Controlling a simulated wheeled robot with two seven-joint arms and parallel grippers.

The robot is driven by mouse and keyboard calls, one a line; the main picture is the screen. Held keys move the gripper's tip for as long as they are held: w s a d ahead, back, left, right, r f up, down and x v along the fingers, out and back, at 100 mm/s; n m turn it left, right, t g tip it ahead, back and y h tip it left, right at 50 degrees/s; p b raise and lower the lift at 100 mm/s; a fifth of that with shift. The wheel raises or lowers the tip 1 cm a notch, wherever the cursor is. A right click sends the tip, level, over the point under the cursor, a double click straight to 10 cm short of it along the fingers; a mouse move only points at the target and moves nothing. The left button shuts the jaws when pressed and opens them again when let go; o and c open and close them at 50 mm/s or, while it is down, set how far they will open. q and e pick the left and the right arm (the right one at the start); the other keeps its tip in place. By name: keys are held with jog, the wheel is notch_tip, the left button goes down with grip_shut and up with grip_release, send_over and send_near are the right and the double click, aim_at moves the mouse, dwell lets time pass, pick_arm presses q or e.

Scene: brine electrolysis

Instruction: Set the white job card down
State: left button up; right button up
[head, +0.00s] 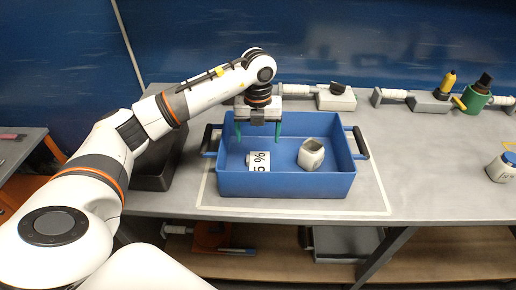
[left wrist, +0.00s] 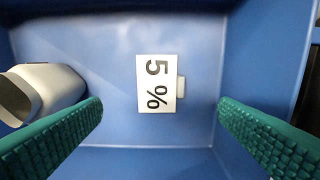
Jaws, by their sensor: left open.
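The white job card (head: 259,161) with "5 %" in black is inside the blue bin (head: 285,187), toward its left side. In the left wrist view the card (left wrist: 156,83) lies between my fingers, touching neither, with a small pale tab at one edge. My left gripper (head: 258,132) is open above the bin's left part, its two green fingers pointing down and spread apart. The green fingers also show in the left wrist view (left wrist: 160,125), empty between them. My right gripper is not in view.
A white bottle with a blue cap (head: 501,168) stands at the table's right. Vises and a green tool (head: 474,97) line the back edge.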

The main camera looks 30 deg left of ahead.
pick_arm(q)
notch_tip(320, 180, up, 4)
jog(key=shift+f, duration=0.15)
dwell(0.6)
